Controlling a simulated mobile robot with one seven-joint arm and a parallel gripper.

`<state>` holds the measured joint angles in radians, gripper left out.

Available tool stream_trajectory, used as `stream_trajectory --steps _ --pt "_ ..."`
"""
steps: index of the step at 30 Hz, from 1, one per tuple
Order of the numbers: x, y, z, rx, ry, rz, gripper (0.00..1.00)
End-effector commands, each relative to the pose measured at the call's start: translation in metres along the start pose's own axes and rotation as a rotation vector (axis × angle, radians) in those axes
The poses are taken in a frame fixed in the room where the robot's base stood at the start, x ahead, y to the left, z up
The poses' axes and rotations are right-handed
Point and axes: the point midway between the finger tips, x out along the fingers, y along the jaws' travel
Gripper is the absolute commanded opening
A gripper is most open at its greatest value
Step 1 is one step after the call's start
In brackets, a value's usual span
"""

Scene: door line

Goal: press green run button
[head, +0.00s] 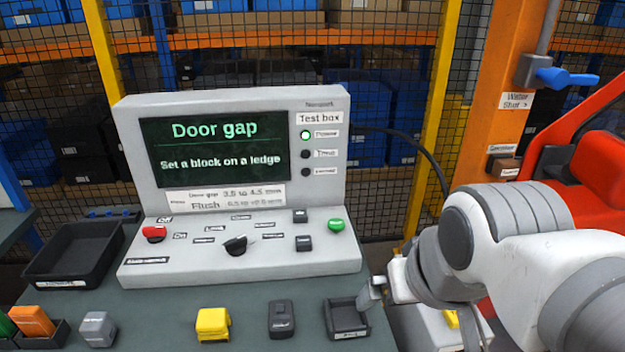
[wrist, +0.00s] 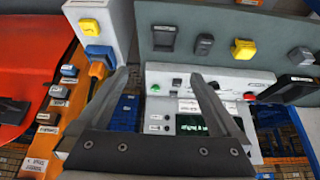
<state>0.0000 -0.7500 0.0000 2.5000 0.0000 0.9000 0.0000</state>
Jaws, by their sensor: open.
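The green button (head: 336,225) is a round cap at the right end of the grey test box's (head: 320,252) sloped panel. In the wrist view, which is turned over, the green button (wrist: 154,88) shows between my open fingers. My gripper (wrist: 158,76) is empty, its fingers spread wide. In the head view my gripper (head: 374,290) is at the bench's right edge, in front and to the right of the green button and apart from it. The screen (head: 215,146) reads "Door gap" and "Set a block on a ledge".
A red button (head: 154,233) and a black knob (head: 236,245) share the panel. A yellow block (head: 213,324), a dark block (head: 281,318) and a small black tray (head: 346,334) stand in front. An orange post (head: 488,130) with a blue valve handle (head: 566,78) rises at right.

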Motion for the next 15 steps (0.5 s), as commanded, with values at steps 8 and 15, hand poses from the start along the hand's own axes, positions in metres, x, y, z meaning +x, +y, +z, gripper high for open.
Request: stream_trajectory --steps 8,15 --pt "0.0000 0.0000 0.0000 0.000 0.000 0.000 0.51" --pt "0.0000 0.0000 0.0000 0.000 0.000 0.000 0.08"
